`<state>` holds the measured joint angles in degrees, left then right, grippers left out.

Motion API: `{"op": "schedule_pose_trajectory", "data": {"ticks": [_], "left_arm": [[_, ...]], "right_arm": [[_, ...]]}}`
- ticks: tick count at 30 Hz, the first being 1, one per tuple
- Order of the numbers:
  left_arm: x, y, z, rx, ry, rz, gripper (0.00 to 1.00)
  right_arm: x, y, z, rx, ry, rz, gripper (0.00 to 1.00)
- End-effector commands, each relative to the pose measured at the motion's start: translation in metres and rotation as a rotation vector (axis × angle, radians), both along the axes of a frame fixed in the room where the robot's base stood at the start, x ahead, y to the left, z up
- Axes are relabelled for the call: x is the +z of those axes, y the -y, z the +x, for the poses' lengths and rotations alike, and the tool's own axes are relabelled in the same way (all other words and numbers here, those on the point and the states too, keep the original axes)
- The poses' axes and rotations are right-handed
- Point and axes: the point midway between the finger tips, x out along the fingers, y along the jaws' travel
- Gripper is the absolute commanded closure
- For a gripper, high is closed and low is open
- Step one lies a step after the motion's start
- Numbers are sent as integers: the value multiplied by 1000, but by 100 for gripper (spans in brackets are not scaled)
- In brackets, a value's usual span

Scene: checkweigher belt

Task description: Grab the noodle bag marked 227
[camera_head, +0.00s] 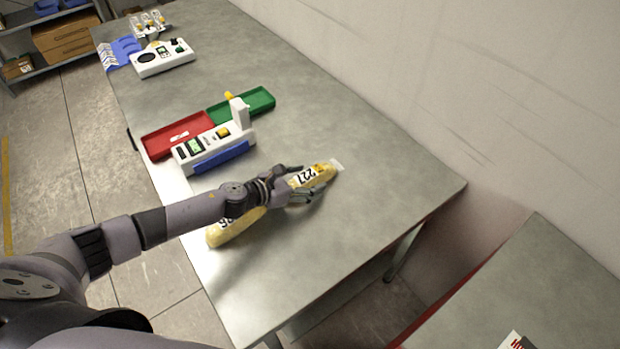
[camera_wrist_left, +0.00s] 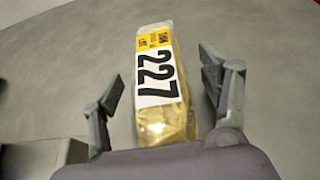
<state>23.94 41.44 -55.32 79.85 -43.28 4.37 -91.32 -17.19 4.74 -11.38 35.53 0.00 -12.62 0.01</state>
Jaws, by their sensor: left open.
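The noodle bag marked 227 (camera_head: 315,174) lies on the steel table, a yellow pack with a white label. In the left wrist view the bag (camera_wrist_left: 160,82) lies between the two fingers, with a gap on each side. My left gripper (camera_head: 299,183) is open around the near part of the bag; it also shows in the left wrist view (camera_wrist_left: 160,85). Part of the bag is hidden by the gripper in the head view. My right gripper is not in view.
A second yellow bag (camera_head: 234,226) lies under my left forearm, its number partly hidden. A white checkweigher with a blue belt (camera_head: 221,157) stands behind, with a red tray (camera_head: 177,135) and a green tray (camera_head: 243,104). The table (camera_head: 385,165) is clear to the right.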

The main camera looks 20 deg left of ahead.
Motion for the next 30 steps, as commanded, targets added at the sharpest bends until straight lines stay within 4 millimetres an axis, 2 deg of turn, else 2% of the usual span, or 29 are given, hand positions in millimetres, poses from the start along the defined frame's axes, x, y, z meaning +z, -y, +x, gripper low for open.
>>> {"op": "schedule_pose_trajectory", "data": {"ticks": [5,30], "left_arm": [[-1,0,0,0,-1,1,30],[0,0,0,0,-1,-1,85]], "right_arm": [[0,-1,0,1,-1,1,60],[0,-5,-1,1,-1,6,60]]}}
